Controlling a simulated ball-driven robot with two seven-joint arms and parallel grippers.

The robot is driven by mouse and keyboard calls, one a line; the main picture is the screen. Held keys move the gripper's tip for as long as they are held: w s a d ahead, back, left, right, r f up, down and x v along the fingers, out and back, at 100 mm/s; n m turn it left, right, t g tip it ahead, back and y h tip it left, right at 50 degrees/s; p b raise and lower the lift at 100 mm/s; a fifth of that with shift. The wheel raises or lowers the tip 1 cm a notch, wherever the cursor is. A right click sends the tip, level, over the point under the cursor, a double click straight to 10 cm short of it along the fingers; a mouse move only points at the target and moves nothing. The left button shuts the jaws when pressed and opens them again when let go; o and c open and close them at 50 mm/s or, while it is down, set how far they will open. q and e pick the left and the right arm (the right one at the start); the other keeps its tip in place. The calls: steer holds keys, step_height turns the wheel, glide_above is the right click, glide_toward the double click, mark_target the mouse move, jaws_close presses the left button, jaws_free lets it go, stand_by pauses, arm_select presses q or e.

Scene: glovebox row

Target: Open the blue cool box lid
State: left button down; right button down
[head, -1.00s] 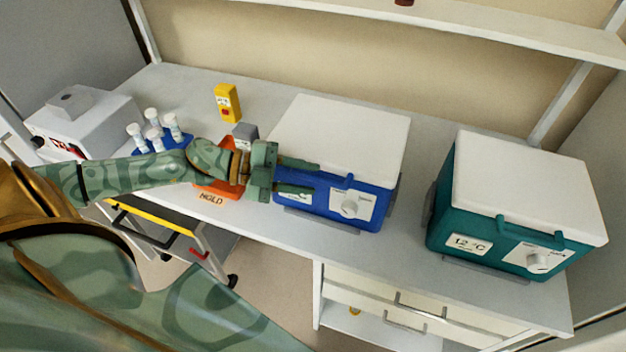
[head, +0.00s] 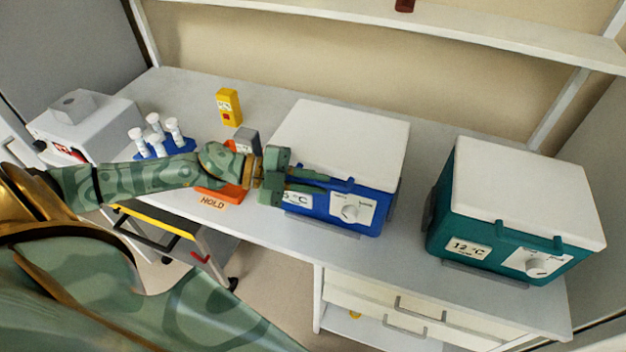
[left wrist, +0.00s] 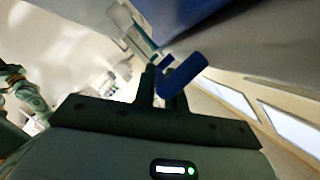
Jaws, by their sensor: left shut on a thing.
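The blue cool box (head: 375,208) stands on the bench with its white lid (head: 345,135) down on top. A label and a dial show on its front. My left gripper (head: 322,180) is at the upper front of this box, its fingers pointing right along the lid's front edge. In the left wrist view, the left gripper (left wrist: 168,88) is shut on a blue handle (left wrist: 187,76) of the lid. The fingers partly hide the handle and label in the head view. My right gripper is not in view.
A teal cool box (head: 480,230) with a white lid stands to the right, with a gap between. An orange tray (head: 222,194), a blue rack of vials (head: 160,150) and a yellow device (head: 229,106) are to the left. A shelf (head: 450,28) runs above.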

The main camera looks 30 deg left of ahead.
arm_select(q)
steer(key=w+r+n+g+p, duration=0.1)
steer(key=w+r+n+p, duration=0.1)
steer(key=r+p, duration=0.5)
steer(key=w+a+r+n+g+p, duration=0.1)
steer(key=w+r+n+g+p, duration=0.1)
steer(key=r+p, duration=0.6)
steer(key=shift+w+a+r+n+g+p, duration=0.3)
steer(key=shift+w+n+p, duration=0.4)
steer(key=shift+w, duration=0.65)
steer(key=c, duration=1.5)
jaws_free()
steer(key=shift+f, duration=0.1)
steer(key=shift+o, duration=0.2)
steer(key=shift+a, duration=0.1)
steer(key=b+v, duration=0.5)
steer(key=v, duration=1.1)
